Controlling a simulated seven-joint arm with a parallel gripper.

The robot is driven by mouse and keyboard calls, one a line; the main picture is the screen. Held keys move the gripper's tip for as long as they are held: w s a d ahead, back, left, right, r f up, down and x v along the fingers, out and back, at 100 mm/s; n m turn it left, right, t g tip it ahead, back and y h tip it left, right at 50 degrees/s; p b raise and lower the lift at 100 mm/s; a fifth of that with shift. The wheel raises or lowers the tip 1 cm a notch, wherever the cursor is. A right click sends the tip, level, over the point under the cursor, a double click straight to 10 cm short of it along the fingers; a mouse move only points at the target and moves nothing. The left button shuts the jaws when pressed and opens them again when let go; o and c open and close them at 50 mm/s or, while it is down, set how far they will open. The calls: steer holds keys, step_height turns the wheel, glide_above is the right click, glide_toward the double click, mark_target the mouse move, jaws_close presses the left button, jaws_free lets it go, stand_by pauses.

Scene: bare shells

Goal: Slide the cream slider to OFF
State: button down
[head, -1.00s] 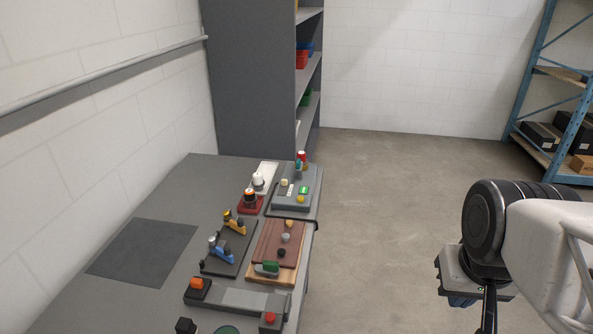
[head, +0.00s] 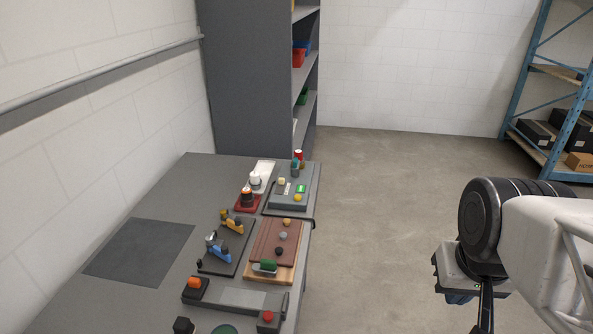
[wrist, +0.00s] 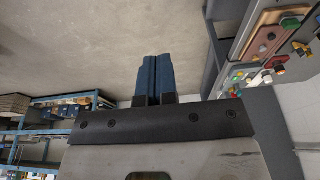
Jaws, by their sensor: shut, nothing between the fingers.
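A small cream knob (head: 281,182) sits on the grey panel (head: 291,203) at the far right end of the bench. It looks like the cream slider, but its track and any OFF mark are too small to read. My gripper (head: 460,298) is at the right of the head view, over the open floor and well apart from the bench. In the wrist view its blue fingers (wrist: 154,78) are together and empty.
The grey bench (head: 150,300) also carries a brown board (head: 268,245) with several knobs, blue and yellow levers (head: 218,250), and an orange button (head: 194,283). A dark shelf (head: 255,80) stands behind it. Floor (head: 390,220) right of the bench is clear.

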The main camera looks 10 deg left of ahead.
stand_by(0.4)
